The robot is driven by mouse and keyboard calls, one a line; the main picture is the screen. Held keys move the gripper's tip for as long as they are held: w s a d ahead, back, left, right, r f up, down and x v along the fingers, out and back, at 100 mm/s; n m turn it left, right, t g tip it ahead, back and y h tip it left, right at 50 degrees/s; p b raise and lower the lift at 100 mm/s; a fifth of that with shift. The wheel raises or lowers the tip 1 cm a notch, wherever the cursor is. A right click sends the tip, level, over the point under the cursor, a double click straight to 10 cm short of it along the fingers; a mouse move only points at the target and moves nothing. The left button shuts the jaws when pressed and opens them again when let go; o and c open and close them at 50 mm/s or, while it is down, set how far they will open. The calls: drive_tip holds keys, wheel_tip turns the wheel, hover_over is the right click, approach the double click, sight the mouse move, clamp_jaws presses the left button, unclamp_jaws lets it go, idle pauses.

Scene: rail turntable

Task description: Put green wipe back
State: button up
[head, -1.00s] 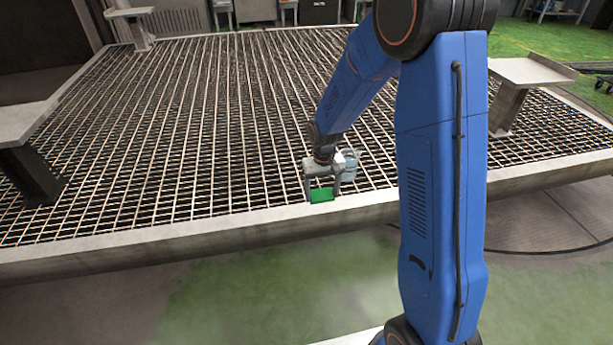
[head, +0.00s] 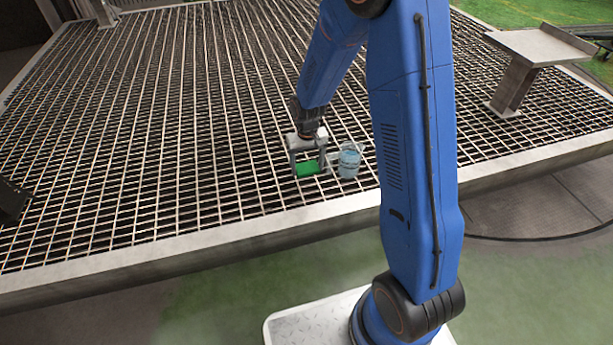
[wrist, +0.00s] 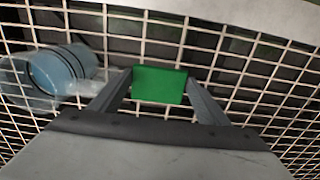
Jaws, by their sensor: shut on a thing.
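The green wipe (head: 307,168) is a small flat green piece between the fingers of my gripper (head: 308,170). My gripper is shut on it, above the metal grating (head: 150,150) near its front edge. In the wrist view the green wipe (wrist: 158,85) spans the gap between the two fingertips (wrist: 158,88), with grating bars behind it. I cannot tell whether the wipe touches the grating. A translucent bluish container (head: 349,160) stands just right of my gripper. In the wrist view the container (wrist: 62,75) shows at the left, apart from the fingers.
A pale flat-topped stand (head: 540,48) rises from the grating at the right. A raised metal rim (head: 200,243) runs along the grating's front. The grating left of my gripper is clear.

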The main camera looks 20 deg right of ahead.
sight(307, 183)
drive_tip(key=shift+f, duration=2.85)
drive_tip(key=shift+f, duration=0.1)
drive_tip(key=o, duration=0.9)
